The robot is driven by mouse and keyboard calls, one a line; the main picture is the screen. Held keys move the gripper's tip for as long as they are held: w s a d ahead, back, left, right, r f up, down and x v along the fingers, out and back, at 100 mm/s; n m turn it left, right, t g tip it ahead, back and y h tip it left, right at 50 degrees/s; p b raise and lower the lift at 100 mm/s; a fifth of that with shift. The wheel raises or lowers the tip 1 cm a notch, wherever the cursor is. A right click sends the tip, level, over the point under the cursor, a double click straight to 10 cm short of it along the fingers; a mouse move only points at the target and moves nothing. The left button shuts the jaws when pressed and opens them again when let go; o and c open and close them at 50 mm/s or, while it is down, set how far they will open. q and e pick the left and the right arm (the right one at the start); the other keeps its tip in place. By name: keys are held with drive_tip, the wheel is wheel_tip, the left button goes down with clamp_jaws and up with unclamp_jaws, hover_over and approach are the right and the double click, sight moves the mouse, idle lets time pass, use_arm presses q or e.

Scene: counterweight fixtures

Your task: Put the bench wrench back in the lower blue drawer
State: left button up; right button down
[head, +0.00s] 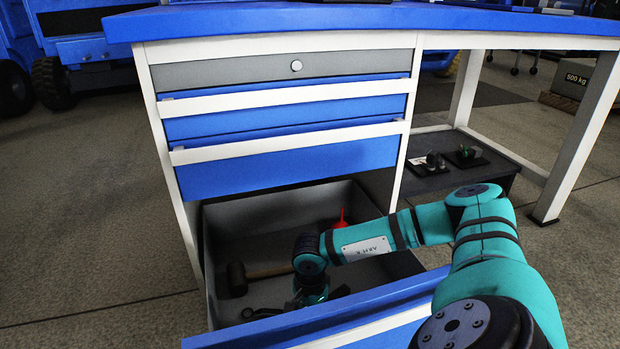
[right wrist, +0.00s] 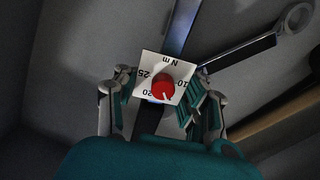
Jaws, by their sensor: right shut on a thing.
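The lower blue drawer (head: 225,333) is pulled out of the bench. My right gripper (head: 312,292) is down inside it, partly hidden by my own wrist in the head view. In the right wrist view its fingers (right wrist: 160,108) are shut around a piece with a white plate (right wrist: 151,72), marked N m, and a red knob; I take this for the bench wrench. A dark bar with a pale ring end (right wrist: 296,18) reaches up right from behind the plate; the plate hides whether they join. In the head view a silver ring end (head: 249,313) lies low near the drawer front. My left gripper is out of view.
A mallet with a black head (head: 236,279) and wooden handle (head: 268,270) lies at the drawer's left. A red object (head: 341,218) is near its back. The drawers above (head: 285,165) overhang the back. Small items stand on a low dark shelf (head: 435,182) to the right.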

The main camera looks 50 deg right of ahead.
drive_tip(key=shift+f, duration=0.1)
drive_tip(key=c, duration=0.7)
unclamp_jaws()
wheel_tip(320, 180, up, 12)
